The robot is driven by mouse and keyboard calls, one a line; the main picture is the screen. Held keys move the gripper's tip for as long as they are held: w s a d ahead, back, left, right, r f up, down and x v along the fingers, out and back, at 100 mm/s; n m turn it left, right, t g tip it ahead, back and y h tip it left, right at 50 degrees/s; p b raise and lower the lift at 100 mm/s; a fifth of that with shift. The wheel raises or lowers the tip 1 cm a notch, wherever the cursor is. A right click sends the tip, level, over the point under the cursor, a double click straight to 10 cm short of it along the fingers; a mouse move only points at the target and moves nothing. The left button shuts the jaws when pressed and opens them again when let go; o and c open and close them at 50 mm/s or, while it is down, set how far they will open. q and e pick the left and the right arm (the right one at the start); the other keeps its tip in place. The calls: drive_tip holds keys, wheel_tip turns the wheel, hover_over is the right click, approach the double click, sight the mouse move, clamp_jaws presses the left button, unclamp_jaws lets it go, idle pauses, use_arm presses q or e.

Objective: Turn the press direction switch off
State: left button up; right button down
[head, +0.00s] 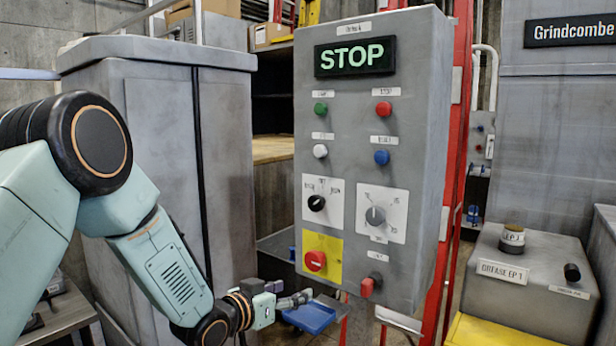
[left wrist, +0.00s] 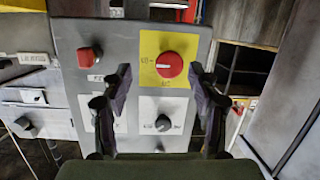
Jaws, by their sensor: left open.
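The grey control panel (head: 308,105) stands in the middle of the head view. A black selector knob (head: 316,203) sits on a white plate on its left side, above a red knob (head: 315,261) on a yellow plate. The plate labels are too small to read surely, so I cannot confirm which knob is the press direction switch. In the left wrist view, seen upside down, the black knob (left wrist: 163,123) is below the red knob (left wrist: 169,64). My left gripper (head: 300,298) is open and empty by the panel's lower left edge. My right gripper is not in view.
A grey dial knob (head: 375,215) and a red switch (head: 371,285) are on the panel's right side. A blue tray (head: 310,317) is below the panel. A grey cabinet (head: 150,150) stands left, and a grey box (head: 525,285) right.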

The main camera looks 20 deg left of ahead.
sight(314, 203)
use_arm(q)
drive_tip(key=w+a+r+m+t+h+p, duration=0.1)
drive_tip(key=w+r+t+h+p, duration=0.2)
drive_tip(key=r, duration=1.3)
drive_tip(key=shift+y, duration=0.7)
drive_tip(key=shift+a+p+x, duration=0.15)
drive_tip(key=shift+p+x, duration=0.3)
drive_tip(key=shift+x, duration=1.6)
drive_tip(key=shift+a+p+x, duration=0.15)
drive_tip(key=shift+p+x, duration=0.25)
drive_tip(key=shift+x, duration=1.7)
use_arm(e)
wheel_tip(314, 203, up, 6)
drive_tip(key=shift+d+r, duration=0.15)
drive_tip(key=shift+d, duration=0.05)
use_arm(q)
drive_tip(key=shift+w+f, duration=0.1)
drive_tip(key=shift+f, duration=0.05)
drive_tip(key=shift+c, duration=0.5)
drive_tip(key=c, duration=1.1)
